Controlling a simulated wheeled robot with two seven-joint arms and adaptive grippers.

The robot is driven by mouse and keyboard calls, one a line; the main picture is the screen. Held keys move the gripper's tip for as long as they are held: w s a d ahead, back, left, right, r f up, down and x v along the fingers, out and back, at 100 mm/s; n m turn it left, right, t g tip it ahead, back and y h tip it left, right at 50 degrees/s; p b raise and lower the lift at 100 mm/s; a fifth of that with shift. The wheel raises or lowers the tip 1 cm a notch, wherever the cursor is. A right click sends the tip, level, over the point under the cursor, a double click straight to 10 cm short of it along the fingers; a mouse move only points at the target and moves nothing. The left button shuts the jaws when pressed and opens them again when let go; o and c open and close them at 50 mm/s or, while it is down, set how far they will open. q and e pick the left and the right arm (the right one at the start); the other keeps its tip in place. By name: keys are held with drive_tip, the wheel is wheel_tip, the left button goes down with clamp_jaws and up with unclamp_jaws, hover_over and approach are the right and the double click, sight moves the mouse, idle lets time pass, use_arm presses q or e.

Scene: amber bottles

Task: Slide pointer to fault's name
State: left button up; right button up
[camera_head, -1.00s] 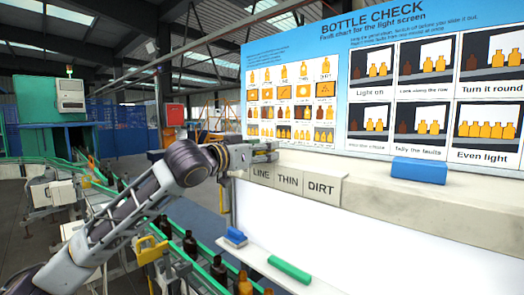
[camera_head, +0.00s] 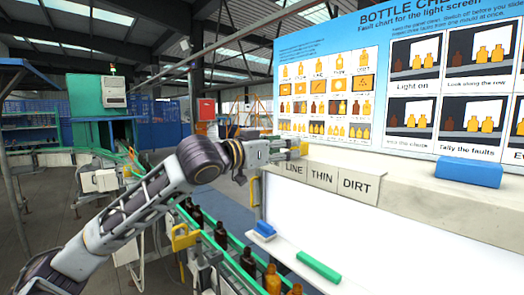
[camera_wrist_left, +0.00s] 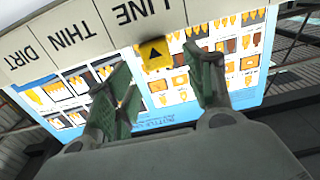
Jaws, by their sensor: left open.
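The yellow pointer (camera_wrist_left: 154,53) with a black triangle shows in the left wrist view beside the LINE label (camera_wrist_left: 145,12), between and just beyond the fingertips. In the head view a small yellow piece (camera_head: 303,148), apparently the pointer, is on the ledge above the LINE label (camera_head: 293,169). The THIN label (camera_head: 322,177) and DIRT label (camera_head: 357,187) follow to the right. My left gripper (camera_wrist_left: 160,80) is open, its green-padded fingers apart with nothing gripped; in the head view it (camera_head: 285,150) reaches in from the left. I cannot tell whether a finger touches the pointer.
The fault chart (camera_head: 325,95) rises behind the ledge. A blue block (camera_head: 468,172) sits on the ledge at right. Amber bottles (camera_head: 248,262) stand on the conveyor below my left arm.

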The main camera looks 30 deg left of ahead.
use_arm(q)
drive_tip(key=v, duration=0.5)
drive_tip(key=shift+s+a, duration=0.1)
drive_tip(key=shift+a, duration=0.3)
drive_tip(key=shift+s+a, duration=0.1)
drive_tip(key=shift+s, duration=0.15)
drive_tip(key=shift+s, duration=0.55)
idle(0.5)
idle(0.5)
